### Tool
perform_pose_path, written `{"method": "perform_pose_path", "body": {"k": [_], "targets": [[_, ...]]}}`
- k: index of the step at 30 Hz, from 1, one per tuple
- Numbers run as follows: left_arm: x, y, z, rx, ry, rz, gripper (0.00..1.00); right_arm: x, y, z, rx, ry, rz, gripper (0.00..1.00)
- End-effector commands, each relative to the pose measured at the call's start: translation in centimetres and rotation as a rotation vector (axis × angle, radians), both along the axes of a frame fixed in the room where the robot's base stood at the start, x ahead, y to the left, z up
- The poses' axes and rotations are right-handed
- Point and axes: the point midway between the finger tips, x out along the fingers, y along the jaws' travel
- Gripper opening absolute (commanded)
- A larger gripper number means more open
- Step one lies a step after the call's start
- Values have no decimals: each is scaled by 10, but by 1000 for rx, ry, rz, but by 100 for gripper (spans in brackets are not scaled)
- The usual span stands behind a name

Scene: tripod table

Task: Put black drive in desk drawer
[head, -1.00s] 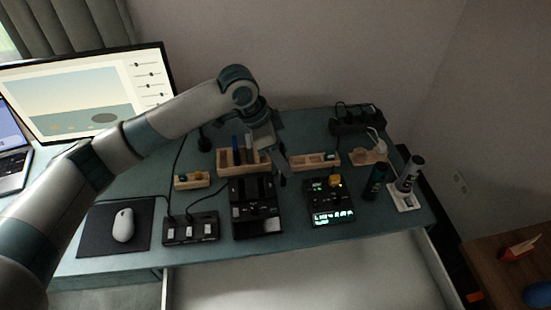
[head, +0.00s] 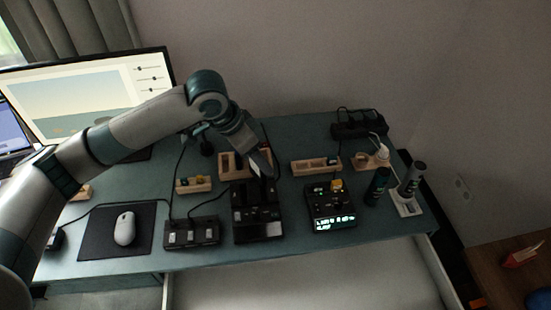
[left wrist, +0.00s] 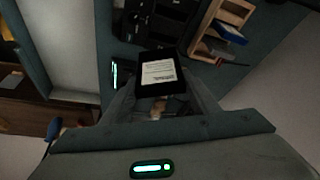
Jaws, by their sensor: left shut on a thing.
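In the left wrist view, my left gripper (left wrist: 160,100) is shut on the black drive (left wrist: 157,72), a flat black block with a white printed label. In the head view, my left gripper (head: 264,165) is above the back of the black dock (head: 257,228), near the wooden organizer (head: 226,165). The drive is hard to make out there against the dark dock. The desk drawer (head: 300,275) is pulled open below the front edge of the desk, and the visible part of its pale interior looks empty. My right gripper is in neither view.
The desk (head: 285,248) also holds a lit black device (head: 330,205), a power strip (head: 191,232), a mouse (head: 124,229) on a dark pad, dark bottles (head: 377,186) and a monitor (head: 95,100). A black strip with cables (head: 358,124) is at the back.

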Motion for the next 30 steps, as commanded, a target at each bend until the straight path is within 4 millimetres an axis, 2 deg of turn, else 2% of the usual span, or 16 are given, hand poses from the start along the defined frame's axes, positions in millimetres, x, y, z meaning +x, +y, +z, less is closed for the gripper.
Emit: {"method": "perform_pose_path", "body": {"k": [1,9,15,21,30], "targets": [[-3,14,6,2,-4,73,28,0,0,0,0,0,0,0],[-19,76,33,2,-6,517,28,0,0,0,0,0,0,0],[-32,111,49,0,-4,784,28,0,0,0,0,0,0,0],[-39,128,57,-1,-1,919,28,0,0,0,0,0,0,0],[-40,130,57,-1,1,940,28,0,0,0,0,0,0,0]]}}
